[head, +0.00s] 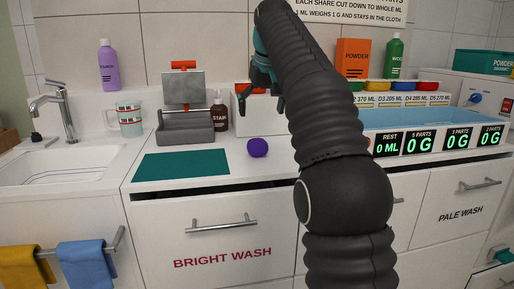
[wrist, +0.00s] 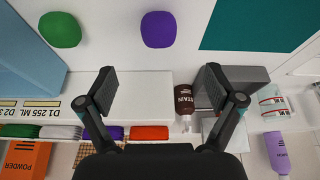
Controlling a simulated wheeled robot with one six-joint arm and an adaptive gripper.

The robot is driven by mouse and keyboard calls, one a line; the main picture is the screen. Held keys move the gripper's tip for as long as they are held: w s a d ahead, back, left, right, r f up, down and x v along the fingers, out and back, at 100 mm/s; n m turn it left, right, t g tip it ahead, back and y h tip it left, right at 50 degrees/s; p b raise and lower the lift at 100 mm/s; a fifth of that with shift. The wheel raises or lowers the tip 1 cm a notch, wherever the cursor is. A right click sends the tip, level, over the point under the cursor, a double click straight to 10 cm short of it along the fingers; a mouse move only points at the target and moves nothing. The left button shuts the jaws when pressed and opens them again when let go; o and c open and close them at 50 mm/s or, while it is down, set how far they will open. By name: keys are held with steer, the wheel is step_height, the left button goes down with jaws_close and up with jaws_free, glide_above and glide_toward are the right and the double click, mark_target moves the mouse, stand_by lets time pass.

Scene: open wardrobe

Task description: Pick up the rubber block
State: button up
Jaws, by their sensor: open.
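I cannot pick out a thing that is plainly the rubber block. A rounded purple lump (head: 258,147) sits on the white counter in front of a white box (head: 243,122); it also shows at the top of the wrist view (wrist: 158,29). A rounded green lump (wrist: 60,29) lies beside it in the wrist view; my arm seems to hide it in the head view. My gripper (head: 263,100) hangs over the white box area, open and empty. In the wrist view its fingers (wrist: 158,82) are spread wide, with the white box (wrist: 146,88) beyond them.
A teal mat (head: 181,164) lies at the counter's front left. Behind it stands a grey hinged press (head: 185,127) with a brown bottle (head: 219,115) next to it. A blue tray (head: 400,117) with digital readouts is on the right. A sink (head: 60,160) is far left.

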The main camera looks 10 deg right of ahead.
mark_target(258, 140)
steer(key=b+x, duration=0.1)
steer(key=x, duration=0.5)
steer(key=shift+b, duration=0.3)
steer(key=shift+b+x, duration=0.75)
steer(key=shift+x, duration=2.45)
steer(key=shift+w+r, duration=0.1)
steer(key=shift+w, duration=0.1)
steer(key=c, duration=1.3)
